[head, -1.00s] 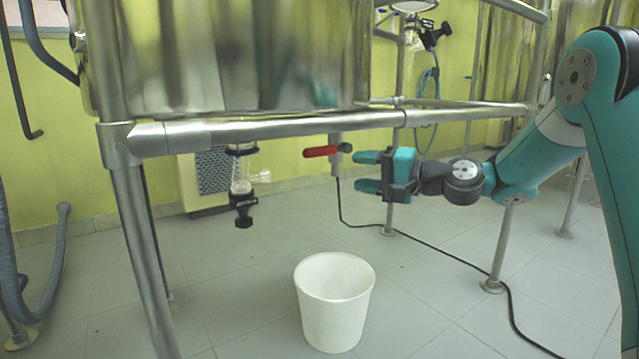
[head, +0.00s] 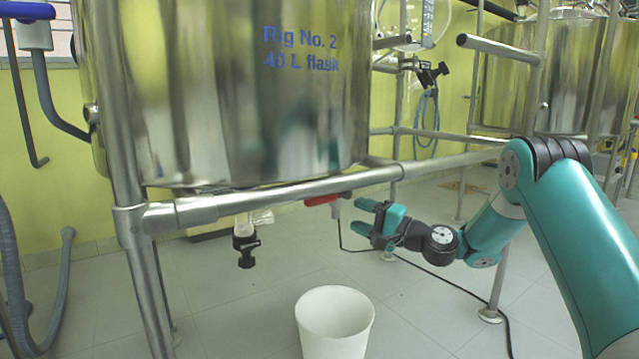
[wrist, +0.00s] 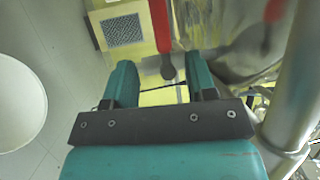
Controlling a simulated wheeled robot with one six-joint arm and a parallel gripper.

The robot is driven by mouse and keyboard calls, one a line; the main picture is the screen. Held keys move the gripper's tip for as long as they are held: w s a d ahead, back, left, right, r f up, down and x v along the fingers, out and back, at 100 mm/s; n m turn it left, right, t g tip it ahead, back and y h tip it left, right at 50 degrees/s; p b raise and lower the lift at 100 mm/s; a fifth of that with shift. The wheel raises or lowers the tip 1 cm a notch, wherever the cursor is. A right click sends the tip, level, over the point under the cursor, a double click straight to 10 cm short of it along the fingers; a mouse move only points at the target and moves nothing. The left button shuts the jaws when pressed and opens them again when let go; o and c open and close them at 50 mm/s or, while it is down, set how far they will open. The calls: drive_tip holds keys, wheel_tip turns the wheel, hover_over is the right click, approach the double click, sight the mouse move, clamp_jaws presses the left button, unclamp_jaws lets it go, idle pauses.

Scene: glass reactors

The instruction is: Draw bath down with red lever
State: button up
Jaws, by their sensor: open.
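The red lever (head: 322,199) sticks out to the left from a valve below the frame rail, under the steel bath (head: 225,95) marked "Rig No. 2 40 L flask". In the wrist view the red lever (wrist: 160,22) lies ahead, in line with the gap between the fingers. My gripper (head: 361,216) is open and empty, just right of the lever and slightly lower in the head view. The wrist view shows my gripper (wrist: 161,78) with its fingers spread. I cannot tell whether a finger touches the valve.
A white bucket (head: 335,318) stands on the floor below; it also shows in the wrist view (wrist: 20,105). The steel frame rail (head: 290,190) runs just above my gripper. A glass outlet with a black knob (head: 246,245) hangs at left. A black cable crosses the floor.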

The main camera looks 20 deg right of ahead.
sight(324, 202)
drive_tip(key=x, duration=1)
drive_tip(key=shift+w+a, duration=0.15)
drive_tip(key=shift+w+a+r, duration=0.1)
drive_tip(key=shift+w+a, duration=0.3)
drive_tip(key=shift+w, duration=0.05)
clamp_jaws()
